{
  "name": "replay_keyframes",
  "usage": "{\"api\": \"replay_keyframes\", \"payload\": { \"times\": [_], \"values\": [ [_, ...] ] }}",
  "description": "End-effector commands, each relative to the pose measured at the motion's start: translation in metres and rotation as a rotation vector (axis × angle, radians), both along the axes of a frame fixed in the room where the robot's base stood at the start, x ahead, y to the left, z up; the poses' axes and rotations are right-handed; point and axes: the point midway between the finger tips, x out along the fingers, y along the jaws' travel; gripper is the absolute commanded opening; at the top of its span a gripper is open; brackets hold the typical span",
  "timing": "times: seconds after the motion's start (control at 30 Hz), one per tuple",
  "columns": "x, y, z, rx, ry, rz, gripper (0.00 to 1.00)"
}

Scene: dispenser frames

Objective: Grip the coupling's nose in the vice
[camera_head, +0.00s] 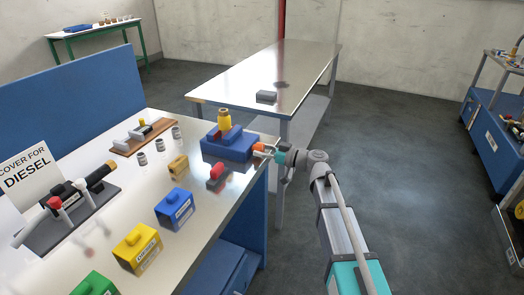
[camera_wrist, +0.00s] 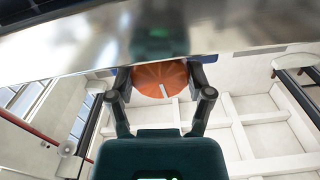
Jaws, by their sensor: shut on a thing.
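The blue vice (camera_head: 228,146) stands at the right edge of the near bench. A yellow stepped piece (camera_head: 224,121), which looks like the coupling, stands upright at the vice's top; its lower end is hidden, and I cannot tell how tightly the jaws hold it. My gripper (camera_head: 264,150) is at the vice's right side, just past the bench edge, shut on an orange knob (camera_head: 258,147). In the wrist view the knob (camera_wrist: 158,80) shows as a ribbed orange disc with a pale mark, between my two fingers.
A red-topped piece (camera_head: 217,171) and blue, yellow and green labelled blocks (camera_head: 174,208) stand in front of the vice. A wooden board (camera_head: 145,137) and small grey cylinders lie left. A steel table (camera_head: 270,75) with a grey block is behind. Open floor lies right.

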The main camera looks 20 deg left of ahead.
Motion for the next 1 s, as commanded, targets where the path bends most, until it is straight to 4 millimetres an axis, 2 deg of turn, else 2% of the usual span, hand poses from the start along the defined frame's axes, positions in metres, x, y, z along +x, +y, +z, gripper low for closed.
{"api": "replay_keyframes", "payload": {
  "times": [0.03, 0.07, 0.1, 0.33, 0.8, 1.0],
  "values": [
    [0.0001, 0.0003, 0.0001, 0.0, 0.0, 0.0, 0.26],
    [0.0001, 0.0003, 0.0001, 0.0, 0.0, 0.0, 0.2],
    [0.0001, 0.0003, 0.0001, 0.0, 0.0, 0.0, 0.19],
    [0.0002, 0.0005, 0.0001, 0.004, 0.046, 0.0, 0.19],
    [0.0006, 0.0007, 0.0001, 0.027, 0.333, 0.0, 0.19],
    [0.0007, 0.0007, 0.0001, 0.03, 0.367, 0.0, 0.19]
  ]
}}
